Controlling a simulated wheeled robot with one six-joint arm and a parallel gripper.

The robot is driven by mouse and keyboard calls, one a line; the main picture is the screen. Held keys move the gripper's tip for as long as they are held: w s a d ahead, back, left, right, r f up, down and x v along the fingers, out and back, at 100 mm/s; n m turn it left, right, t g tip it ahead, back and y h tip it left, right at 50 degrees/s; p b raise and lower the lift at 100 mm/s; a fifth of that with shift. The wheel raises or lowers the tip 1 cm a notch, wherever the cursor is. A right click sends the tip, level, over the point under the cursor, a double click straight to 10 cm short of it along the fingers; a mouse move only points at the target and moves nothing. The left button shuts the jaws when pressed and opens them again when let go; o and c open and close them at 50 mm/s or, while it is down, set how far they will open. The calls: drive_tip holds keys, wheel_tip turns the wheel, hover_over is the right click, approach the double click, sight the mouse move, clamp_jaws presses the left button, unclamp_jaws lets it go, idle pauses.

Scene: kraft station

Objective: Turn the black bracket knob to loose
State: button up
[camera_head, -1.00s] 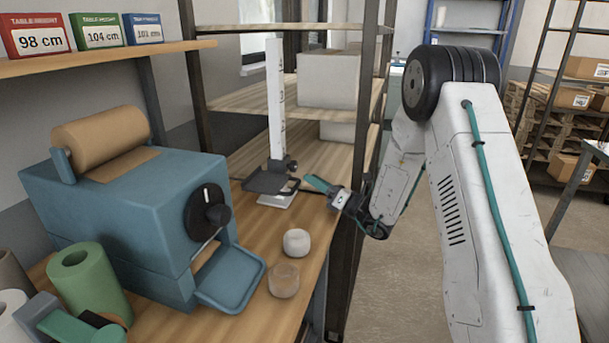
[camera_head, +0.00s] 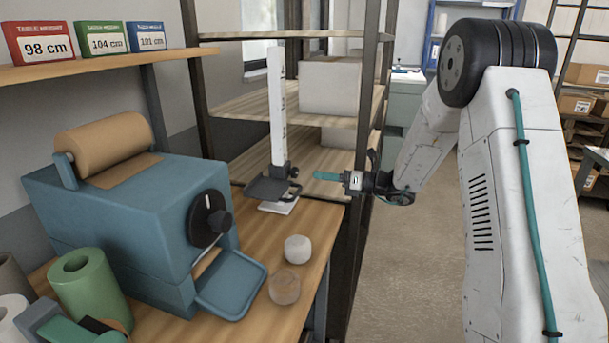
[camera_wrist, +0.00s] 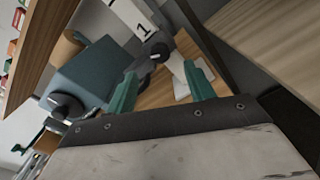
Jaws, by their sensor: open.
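The black bracket knob (camera_head: 294,172) sits on the right side of a black bracket (camera_head: 266,188), which is mounted on an upright white scale post (camera_head: 277,110). In the wrist view the knob (camera_wrist: 159,52) shows just beyond and between my fingertips, in front of the post (camera_wrist: 135,17). My gripper (camera_head: 318,176), with teal fingers, is right of the knob at about its height, pointing left at it, with a small gap between. In the wrist view my gripper (camera_wrist: 162,76) has its fingers apart with nothing between them. The knob's setting cannot be read.
A blue dispenser (camera_head: 125,205) with a paper roll and black dial stands left on the wooden bench (camera_head: 238,285). A dark rack post (camera_head: 362,150) stands close behind my gripper.

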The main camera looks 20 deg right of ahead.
sight(298, 172)
drive_tip(key=x, duration=0.7)
drive_tip(key=c, duration=1)
